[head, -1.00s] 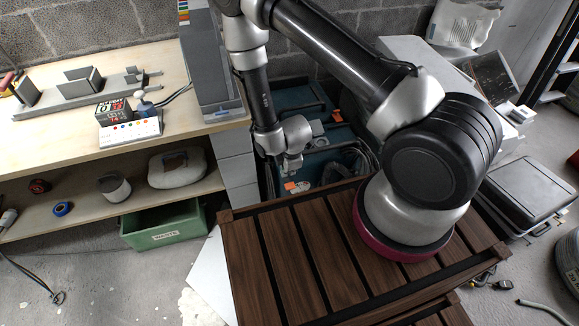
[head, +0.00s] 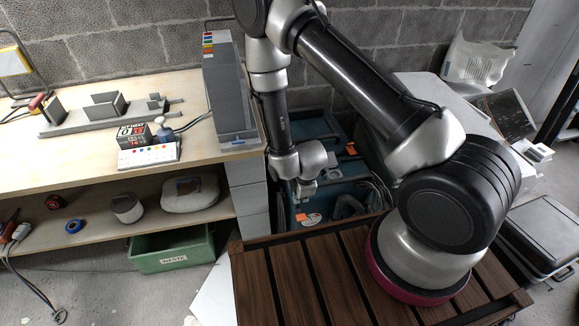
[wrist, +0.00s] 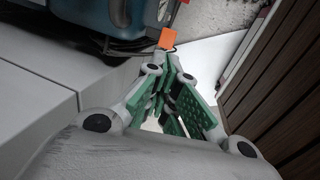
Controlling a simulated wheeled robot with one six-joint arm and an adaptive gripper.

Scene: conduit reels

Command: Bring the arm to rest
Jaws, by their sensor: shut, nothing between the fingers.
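My gripper (wrist: 172,92) shows in the wrist view with its green-padded fingers drawn together and nothing between them. It points down beside the slatted wooden platform that my arm stands on. In the head view the arm is folded over, and its wrist end hangs in front of the blue machine (head: 318,160), left of the arm's base. The fingers cannot be made out in the head view.
White block faces (wrist: 35,115) are close left of my gripper. A black case (head: 545,232) lies at the right.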

